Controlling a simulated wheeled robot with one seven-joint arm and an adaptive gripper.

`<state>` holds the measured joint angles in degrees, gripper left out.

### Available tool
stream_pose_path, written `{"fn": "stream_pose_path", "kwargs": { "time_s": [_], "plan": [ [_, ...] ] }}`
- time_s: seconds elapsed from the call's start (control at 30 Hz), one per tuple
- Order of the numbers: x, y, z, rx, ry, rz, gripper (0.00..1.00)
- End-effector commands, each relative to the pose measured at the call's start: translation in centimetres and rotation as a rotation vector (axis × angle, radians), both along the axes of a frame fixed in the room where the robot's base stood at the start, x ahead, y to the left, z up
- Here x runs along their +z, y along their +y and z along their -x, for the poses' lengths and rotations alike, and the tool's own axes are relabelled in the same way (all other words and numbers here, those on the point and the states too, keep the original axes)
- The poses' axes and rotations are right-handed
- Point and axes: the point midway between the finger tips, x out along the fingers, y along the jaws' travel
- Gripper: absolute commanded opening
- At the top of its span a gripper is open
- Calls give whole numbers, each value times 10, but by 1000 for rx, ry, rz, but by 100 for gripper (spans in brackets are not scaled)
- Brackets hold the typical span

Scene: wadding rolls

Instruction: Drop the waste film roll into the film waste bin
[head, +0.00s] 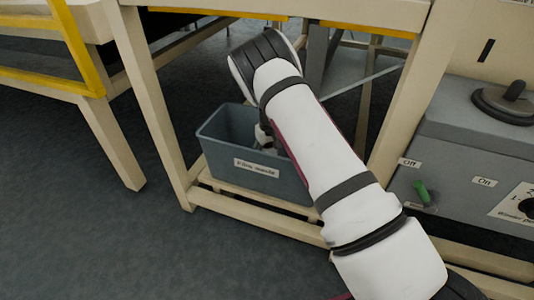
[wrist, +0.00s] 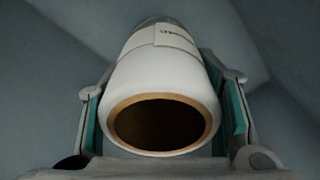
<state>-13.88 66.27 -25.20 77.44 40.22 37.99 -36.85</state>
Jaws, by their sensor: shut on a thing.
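The waste film roll (wrist: 150,76) is a white roll with a brown cardboard core, its open hollow end facing the wrist camera. A white label with dark print is on its upper part. My gripper (wrist: 162,90) is shut on the roll, one finger against each side. The film waste bin (head: 222,160) is a grey-blue open box with a white label on its front. In the head view my arm reaches over it, and a small white and dark part shows inside its opening; I cannot tell whether that is gripper or roll. Grey-blue surfaces surround the roll in the wrist view.
The bin stands on a low cream shelf (head: 255,214) beneath a cream frame (head: 150,100), with legs on both sides and a beam above. The floor at left (head: 70,220) is clear.

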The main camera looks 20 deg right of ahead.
Motion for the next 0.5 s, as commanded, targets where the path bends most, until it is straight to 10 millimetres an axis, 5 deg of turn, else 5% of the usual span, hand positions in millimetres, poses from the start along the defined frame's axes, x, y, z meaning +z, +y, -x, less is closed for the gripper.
{"fn": "stream_pose_path", "kwargs": {
  "time_s": [0.47, 0.5],
  "plan": [
    [-12, 0, 0, -1, -1, 0, 22],
    [-12, 0, 0, -1, 0, 0, 57]
  ]
}}
